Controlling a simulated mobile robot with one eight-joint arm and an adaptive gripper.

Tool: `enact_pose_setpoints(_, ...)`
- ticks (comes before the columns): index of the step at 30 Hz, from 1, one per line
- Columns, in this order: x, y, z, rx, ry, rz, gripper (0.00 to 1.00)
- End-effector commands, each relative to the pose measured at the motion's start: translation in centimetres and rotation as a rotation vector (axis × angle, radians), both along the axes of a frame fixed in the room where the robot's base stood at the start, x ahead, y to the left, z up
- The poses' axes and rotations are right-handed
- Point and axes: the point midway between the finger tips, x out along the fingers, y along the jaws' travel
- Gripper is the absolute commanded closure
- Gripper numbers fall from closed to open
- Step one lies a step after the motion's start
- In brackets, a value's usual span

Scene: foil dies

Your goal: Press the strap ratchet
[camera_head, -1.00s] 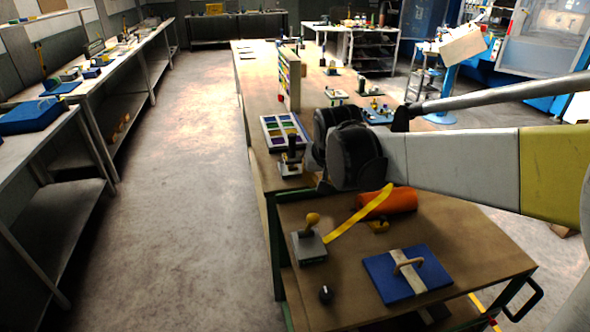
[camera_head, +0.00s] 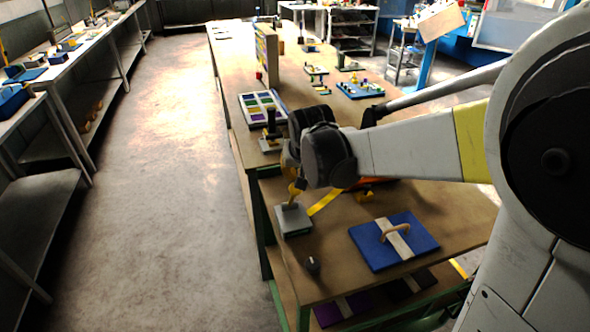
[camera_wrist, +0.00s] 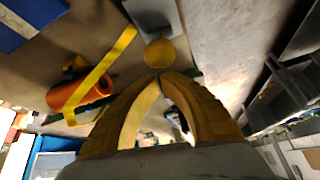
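The strap ratchet (camera_head: 293,219) is a grey block with an upright lever topped by a round yellow knob, near the left edge of the small front table. The knob (camera_wrist: 159,53) also shows in the wrist view, just beyond the fingertips. A yellow strap (camera_head: 326,202) runs from the block to an orange roll (camera_wrist: 80,94), which my arm mostly hides in the head view. My gripper (camera_wrist: 159,76) has yellow fingers whose tips meet, with nothing seen between them. It is right at the knob; I cannot tell whether they touch.
A blue board with a pale strip and a handle (camera_head: 412,245) lies right of the ratchet. A small dark knob (camera_head: 312,263) sits near the front edge. A tray of coloured compartments (camera_head: 262,104) lies on the long table behind. The floor at left is clear.

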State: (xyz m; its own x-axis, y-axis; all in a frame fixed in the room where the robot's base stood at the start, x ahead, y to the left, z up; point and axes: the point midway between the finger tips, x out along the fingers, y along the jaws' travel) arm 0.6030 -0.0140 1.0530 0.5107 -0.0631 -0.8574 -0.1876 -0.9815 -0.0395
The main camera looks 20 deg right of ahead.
Motion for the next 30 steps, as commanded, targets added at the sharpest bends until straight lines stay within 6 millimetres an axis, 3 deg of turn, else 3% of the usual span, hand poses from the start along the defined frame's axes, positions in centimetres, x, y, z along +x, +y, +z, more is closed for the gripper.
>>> enact_pose_setpoints(23,-1.4,0.0,-0.5,-0.001,-0.092,0.0,1.0)
enact_pose_setpoints(30,-3.0,0.0,-1.2,-0.001,-0.196,0.001,1.0)
